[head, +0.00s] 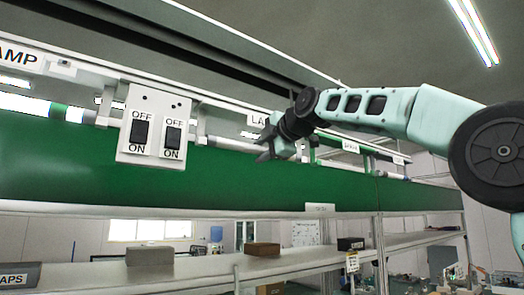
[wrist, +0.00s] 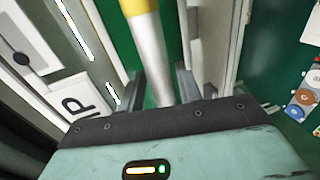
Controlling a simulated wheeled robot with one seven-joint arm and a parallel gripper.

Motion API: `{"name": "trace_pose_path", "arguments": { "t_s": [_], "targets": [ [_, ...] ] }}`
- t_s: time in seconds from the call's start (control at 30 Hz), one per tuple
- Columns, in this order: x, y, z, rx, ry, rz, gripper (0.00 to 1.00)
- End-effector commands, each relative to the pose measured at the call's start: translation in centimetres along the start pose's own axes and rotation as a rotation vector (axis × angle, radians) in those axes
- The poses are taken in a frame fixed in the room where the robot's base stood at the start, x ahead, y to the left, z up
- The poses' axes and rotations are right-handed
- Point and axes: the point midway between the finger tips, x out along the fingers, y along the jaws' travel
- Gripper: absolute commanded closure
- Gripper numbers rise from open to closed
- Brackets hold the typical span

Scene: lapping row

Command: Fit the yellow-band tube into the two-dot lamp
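The yellow-band tube (wrist: 150,50) shows in the wrist view as a pale tube with a yellow band at its upper end. It runs down between my two fingers and behind the gripper body. My gripper (wrist: 160,80) looks open, a finger on either side of the tube; whether either touches it is unclear. In the head view my gripper (head: 264,149) is in front of the green panel, right of the switch box, by a partly hidden lamp label (head: 257,119). I cannot pick out the yellow band there.
A switch box (head: 154,126) with two OFF/ON rockers juts out left of my gripper. A green-banded tube (head: 72,113) lies further left. A shelf (head: 200,272) below holds a grey block (head: 150,256) and a brown block (head: 263,249).

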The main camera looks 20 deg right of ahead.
Motion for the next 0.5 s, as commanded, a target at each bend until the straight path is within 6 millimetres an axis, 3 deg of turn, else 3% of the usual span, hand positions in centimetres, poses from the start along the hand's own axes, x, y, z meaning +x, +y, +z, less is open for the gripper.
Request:
{"name": "trace_pose_path", "arguments": {
  "t_s": [0.33, 0.5],
  "targets": [
    [-0.1, -0.1, 0.0, 0.0, 0.0, 0.0, 0.5],
    [-1.6, -0.2, 0.1, -0.001, -0.002, 0.003, 0.5]
  ]
}}
